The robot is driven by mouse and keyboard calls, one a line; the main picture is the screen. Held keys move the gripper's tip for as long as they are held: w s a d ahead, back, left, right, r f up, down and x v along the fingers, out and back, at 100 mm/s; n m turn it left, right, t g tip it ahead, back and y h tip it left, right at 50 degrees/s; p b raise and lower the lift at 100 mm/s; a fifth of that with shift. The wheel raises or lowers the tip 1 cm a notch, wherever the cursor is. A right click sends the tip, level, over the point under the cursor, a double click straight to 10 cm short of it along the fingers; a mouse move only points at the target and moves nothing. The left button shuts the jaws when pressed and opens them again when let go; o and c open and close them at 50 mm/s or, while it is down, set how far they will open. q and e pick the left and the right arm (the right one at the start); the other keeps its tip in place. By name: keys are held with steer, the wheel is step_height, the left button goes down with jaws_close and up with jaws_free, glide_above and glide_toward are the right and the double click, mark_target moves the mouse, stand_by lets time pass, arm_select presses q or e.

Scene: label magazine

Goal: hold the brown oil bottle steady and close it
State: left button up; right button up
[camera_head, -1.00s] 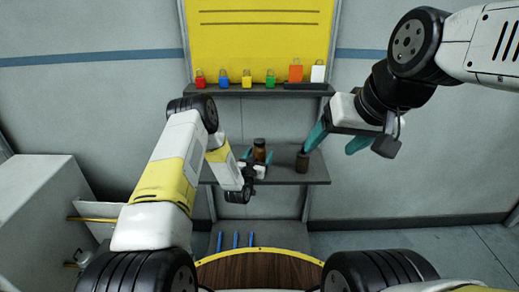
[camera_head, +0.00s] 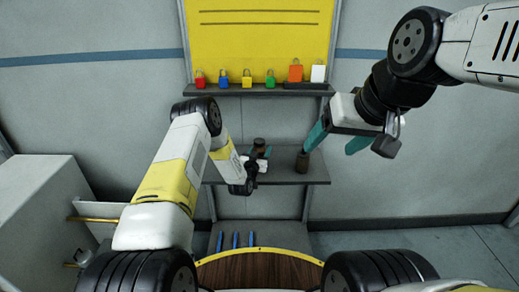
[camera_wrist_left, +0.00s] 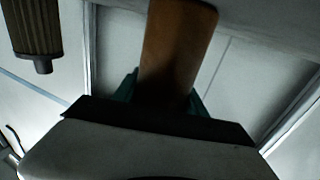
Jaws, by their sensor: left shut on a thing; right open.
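The brown oil bottle (camera_head: 259,143) stands at the shelf, its dark top showing above my left gripper (camera_head: 263,156). My left gripper is shut on it. In the left wrist view the brown bottle (camera_wrist_left: 180,45) rises between the teal fingers (camera_wrist_left: 165,95); its lower part is hidden by the gripper. My right gripper (camera_head: 335,142) is open and empty, up and to the right of the bottle. One of its teal fingertips is close to a dark brown cylinder (camera_head: 302,163) on the shelf; I cannot tell whether they touch.
A ribbed dark cylinder (camera_wrist_left: 36,30) hangs into the top left of the left wrist view. The grey shelf (camera_head: 290,179) is narrow. Several coloured padlocks stand on a higher ledge (camera_head: 260,91) under a yellow board (camera_head: 260,45). A grey cabinet (camera_head: 35,210) stands at left.

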arm_select(q)
steer(key=shift+r, duration=0.2)
steer(key=shift+c, duration=0.2)
steer(key=shift+r, duration=0.25)
step_height(320, 180, up, 3)
steer(key=shift+s, duration=0.1)
glide_toward(262, 142)
steer(key=s+d, duration=0.1)
steer(key=s+d+f, duration=0.1)
steer(key=d, duration=0.1)
steer(key=shift+s+d+f, duration=0.1)
steer(key=shift+s+d, duration=0.15)
steer(key=shift+d, duration=0.05)
